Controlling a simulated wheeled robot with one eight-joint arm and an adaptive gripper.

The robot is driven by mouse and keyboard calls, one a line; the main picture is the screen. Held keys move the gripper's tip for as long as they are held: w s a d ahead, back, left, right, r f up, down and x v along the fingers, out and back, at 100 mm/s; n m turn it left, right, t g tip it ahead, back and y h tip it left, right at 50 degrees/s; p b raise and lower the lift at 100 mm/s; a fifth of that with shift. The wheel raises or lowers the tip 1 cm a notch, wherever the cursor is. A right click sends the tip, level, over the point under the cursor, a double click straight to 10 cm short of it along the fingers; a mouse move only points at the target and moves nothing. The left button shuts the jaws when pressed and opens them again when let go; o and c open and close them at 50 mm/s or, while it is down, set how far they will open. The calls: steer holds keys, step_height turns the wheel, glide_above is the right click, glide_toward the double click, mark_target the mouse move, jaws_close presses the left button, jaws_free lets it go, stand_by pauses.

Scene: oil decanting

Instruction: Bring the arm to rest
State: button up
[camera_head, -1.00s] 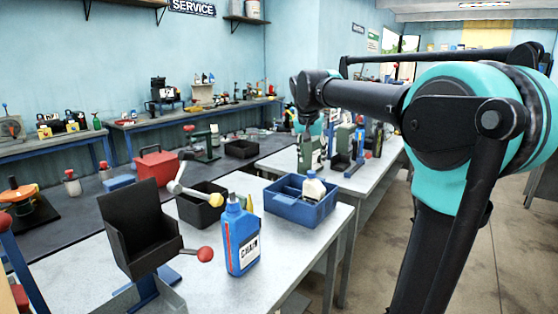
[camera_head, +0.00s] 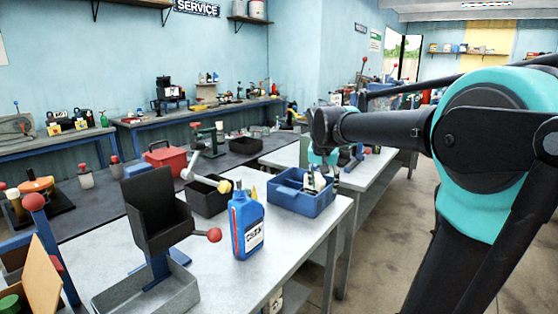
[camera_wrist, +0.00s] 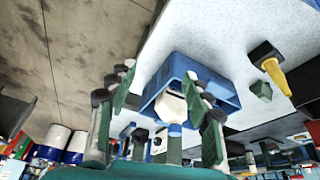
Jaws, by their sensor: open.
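My arm reaches in from the right in the head view, and my gripper (camera_head: 322,172) hangs from its end, over or behind the blue tray (camera_head: 290,200); the exact gap is unclear. In the wrist view my gripper (camera_wrist: 160,82) has its green-and-black fingers spread apart. A small white-topped bottle (camera_head: 314,184) stands in the blue tray and overlaps my fingers in the head view. The wrist view shows the blue tray (camera_wrist: 222,88) beyond the fingers and a pale bottle (camera_wrist: 174,112) between them, with no finger visibly closed on it.
A blue bottle (camera_head: 247,226) stands upright on the pale front bench (camera_head: 215,268). Left of it is a black angled holder (camera_head: 157,215) with a red-knobbed lever. A black bin (camera_head: 206,196) is beside the tray. Open floor (camera_head: 385,235) lies right of the bench.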

steer(key=s+d+f+n, duration=0.1)
steer(key=s+d+f, duration=0.1)
steer(key=s+f, duration=0.9)
steer(key=s+d+f+n+y, duration=0.1)
steer(key=s+d+f+n, duration=0.1)
steer(key=s+f, duration=0.9)
steer(key=shift+d+f+n, duration=0.3)
steer(key=shift+f, duration=0.3)
